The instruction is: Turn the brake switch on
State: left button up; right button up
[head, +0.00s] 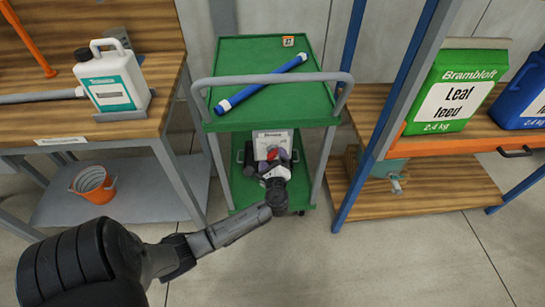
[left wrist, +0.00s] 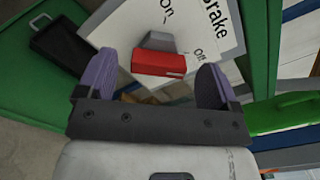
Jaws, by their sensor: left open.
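The brake switch is a red block (left wrist: 158,64) with a grey part behind it, set on a white panel (left wrist: 112,32) marked "Brake" in the left wrist view. Small position lettering is printed beside it. In the head view the panel (head: 262,138) stands on the lower part of the green trolley, with a bit of the red switch (head: 272,153) showing. My left gripper (left wrist: 157,74) is open, its two purple fingers on either side of the red block with visible gaps. It also shows in the head view (head: 271,164), partly covering the switch. My right gripper is not in view.
The green trolley (head: 240,105) has a grey handle (head: 262,78) and a blue tube (head: 262,83) on top. Benches flank it, with a white jug (head: 111,80) left and a green feed bag (head: 455,88) right. An orange bucket (head: 95,183) sits low left. The floor in front is open.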

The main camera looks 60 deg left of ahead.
aim_at(273, 153)
pick_arm(q)
jog(key=shift+x, duration=1)
jog(key=shift+w+a+b, duration=0.2)
jog(key=shift+a+b, duration=0.15)
jog(key=c, duration=0.9)
